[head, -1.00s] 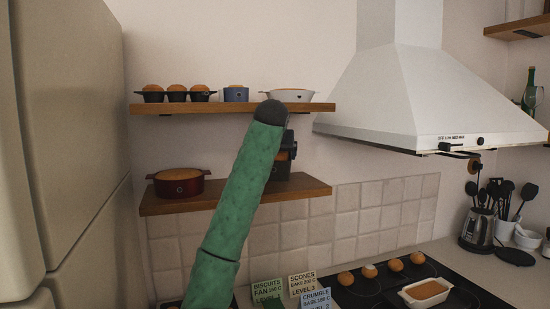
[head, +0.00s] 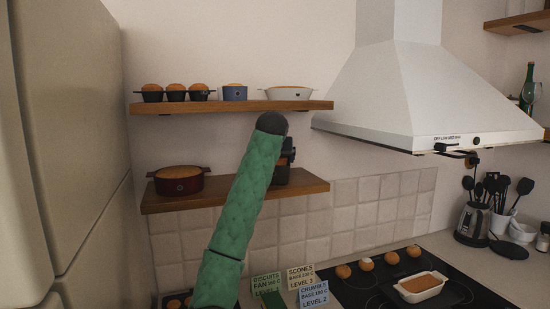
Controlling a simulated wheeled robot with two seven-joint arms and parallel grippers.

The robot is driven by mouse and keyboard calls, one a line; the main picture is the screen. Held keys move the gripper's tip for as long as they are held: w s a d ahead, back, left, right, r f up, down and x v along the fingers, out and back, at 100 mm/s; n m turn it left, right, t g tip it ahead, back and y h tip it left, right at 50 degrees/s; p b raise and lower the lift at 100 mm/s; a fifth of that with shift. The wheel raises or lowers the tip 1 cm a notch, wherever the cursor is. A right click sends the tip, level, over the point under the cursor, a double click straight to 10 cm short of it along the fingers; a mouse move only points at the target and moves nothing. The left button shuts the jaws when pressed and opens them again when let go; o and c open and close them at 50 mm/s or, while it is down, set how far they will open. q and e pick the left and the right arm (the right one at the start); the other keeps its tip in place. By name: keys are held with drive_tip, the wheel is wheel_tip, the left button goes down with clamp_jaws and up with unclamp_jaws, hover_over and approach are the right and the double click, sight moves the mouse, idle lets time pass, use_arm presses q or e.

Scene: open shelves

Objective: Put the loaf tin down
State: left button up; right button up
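A green-sleeved arm, my left by its side of the picture, reaches up from the lower middle to the lower shelf (head: 235,197). My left gripper (head: 288,152) is a dark shape mostly hidden behind the arm's end; its fingers cannot be made out. A dark tin-like thing (head: 281,176), perhaps the loaf tin, shows just below it at the right part of the lower shelf, partly covered by the arm. I cannot tell whether the gripper holds it or whether it rests on the shelf. My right gripper is not in view.
A dark red pot (head: 181,187) stands on the lower shelf's left. The upper shelf (head: 230,106) holds small dark pots, a blue pot (head: 235,92) and a white dish (head: 289,92). The range hood (head: 415,105) is at right. A white loaf dish (head: 421,294) and several buns lie on the hob.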

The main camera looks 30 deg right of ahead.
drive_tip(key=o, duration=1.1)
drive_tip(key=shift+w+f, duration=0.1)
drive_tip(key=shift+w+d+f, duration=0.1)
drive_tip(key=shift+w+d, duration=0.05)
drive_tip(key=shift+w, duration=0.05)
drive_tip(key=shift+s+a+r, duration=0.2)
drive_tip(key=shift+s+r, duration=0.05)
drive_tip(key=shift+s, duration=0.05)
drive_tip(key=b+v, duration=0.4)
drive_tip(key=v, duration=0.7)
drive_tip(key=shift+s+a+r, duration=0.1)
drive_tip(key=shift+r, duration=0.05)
use_arm(q)
drive_tip(key=w+d+r, duration=0.2)
drive_tip(key=d+r, duration=0.1)
drive_tip(key=r, duration=0.6)
drive_tip(key=shift+w+g, duration=0.3)
drive_tip(key=shift+w, duration=0.05)
